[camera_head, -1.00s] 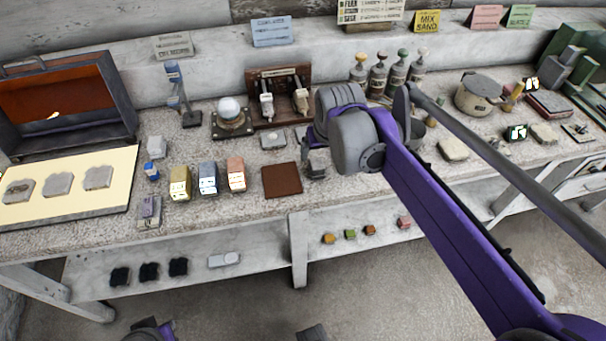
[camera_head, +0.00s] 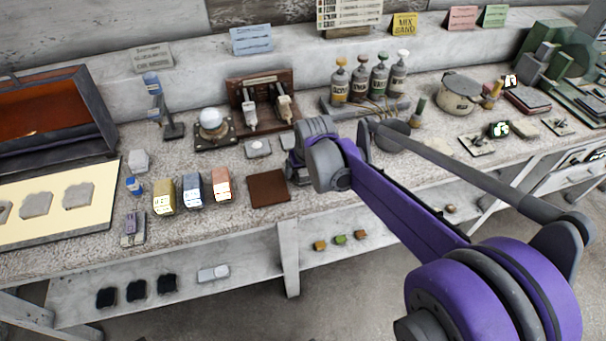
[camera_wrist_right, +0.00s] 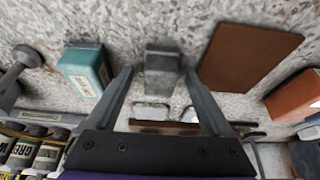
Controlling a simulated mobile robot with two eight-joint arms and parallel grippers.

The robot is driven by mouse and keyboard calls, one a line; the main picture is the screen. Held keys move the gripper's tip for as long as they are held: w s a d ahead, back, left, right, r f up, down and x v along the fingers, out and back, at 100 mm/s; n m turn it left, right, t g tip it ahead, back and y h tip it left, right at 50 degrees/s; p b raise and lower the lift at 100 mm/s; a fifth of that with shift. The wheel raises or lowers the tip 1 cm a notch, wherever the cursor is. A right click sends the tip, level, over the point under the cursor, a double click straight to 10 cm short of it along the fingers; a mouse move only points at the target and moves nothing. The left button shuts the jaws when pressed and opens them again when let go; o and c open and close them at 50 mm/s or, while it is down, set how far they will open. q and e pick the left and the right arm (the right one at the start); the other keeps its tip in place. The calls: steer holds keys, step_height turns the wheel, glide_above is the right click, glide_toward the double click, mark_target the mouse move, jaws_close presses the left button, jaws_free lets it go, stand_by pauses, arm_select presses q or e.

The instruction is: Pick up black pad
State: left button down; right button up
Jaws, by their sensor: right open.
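Three small black pads lie in a row on the lower shelf at the left in the head view: one (camera_head: 106,298), a second (camera_head: 136,291) and a third (camera_head: 167,284). My right gripper (camera_head: 298,176) is well away from them, low over the bench top right of the brown square plate (camera_head: 268,188), partly hidden by its own wrist. In the right wrist view its fingers (camera_wrist_right: 158,76) are apart, with a dark grey block (camera_wrist_right: 162,62) showing between them. I cannot tell whether they touch it. My left gripper is out of view.
A teal box (camera_wrist_right: 87,68) stands close beside one right finger. Yellow (camera_head: 163,196), blue (camera_head: 192,191) and orange (camera_head: 221,184) boxes stand left of the plate. A grey-white object (camera_head: 213,273) lies right of the pads. A bench leg (camera_head: 288,258) divides the shelf area.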

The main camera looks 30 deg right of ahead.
jaws_close()
stand_by(0.3)
step_height(320, 180, up, 10)
steer(key=shift+r+p, duration=0.1)
steer(key=shift+p, duration=0.55)
steer(key=c, duration=0.7)
jaws_free()
steer(key=c, duration=0.6)
